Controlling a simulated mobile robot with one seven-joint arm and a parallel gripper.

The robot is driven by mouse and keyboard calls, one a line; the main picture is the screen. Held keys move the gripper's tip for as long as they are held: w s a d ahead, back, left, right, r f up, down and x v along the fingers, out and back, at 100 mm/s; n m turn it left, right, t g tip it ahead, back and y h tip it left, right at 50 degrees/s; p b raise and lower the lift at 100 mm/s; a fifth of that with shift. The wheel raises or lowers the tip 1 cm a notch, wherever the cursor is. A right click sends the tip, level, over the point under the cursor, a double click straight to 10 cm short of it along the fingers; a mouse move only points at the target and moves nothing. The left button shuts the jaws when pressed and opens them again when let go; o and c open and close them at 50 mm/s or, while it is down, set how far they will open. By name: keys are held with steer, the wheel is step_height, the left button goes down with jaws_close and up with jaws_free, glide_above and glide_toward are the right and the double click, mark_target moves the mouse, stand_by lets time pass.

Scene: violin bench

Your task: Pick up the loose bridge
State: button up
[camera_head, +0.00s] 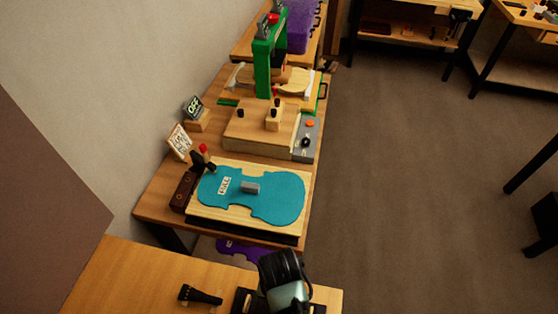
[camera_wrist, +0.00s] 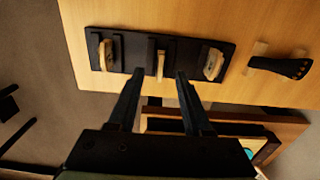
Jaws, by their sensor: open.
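A black rack (camera_wrist: 129,58) lies on a wooden bench top in the wrist view, with three pale wooden bridge-like pieces: a left one (camera_wrist: 106,54), a middle one (camera_wrist: 160,64) and a right one (camera_wrist: 213,64). I cannot tell which is the loose bridge. My gripper (camera_wrist: 160,74) is open, its two fingertips on either side of the middle piece's near end in the picture. I see no contact, and the height gap is unclear. In the head view my gripper and wrist (camera_head: 284,278) cover most of the rack (camera_head: 240,301).
A black tailpiece-like part (camera_wrist: 281,67) lies right of the rack on pale supports. Beyond a gap, another bench holds a teal violin-shaped plate (camera_head: 275,203) on a board, a wooden block fixture (camera_head: 250,130) and a green press (camera_head: 262,68). Open floor (camera_head: 420,200) lies to the right.

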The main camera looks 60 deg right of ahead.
steer(key=shift+f, duration=1.3)
jaws_close()
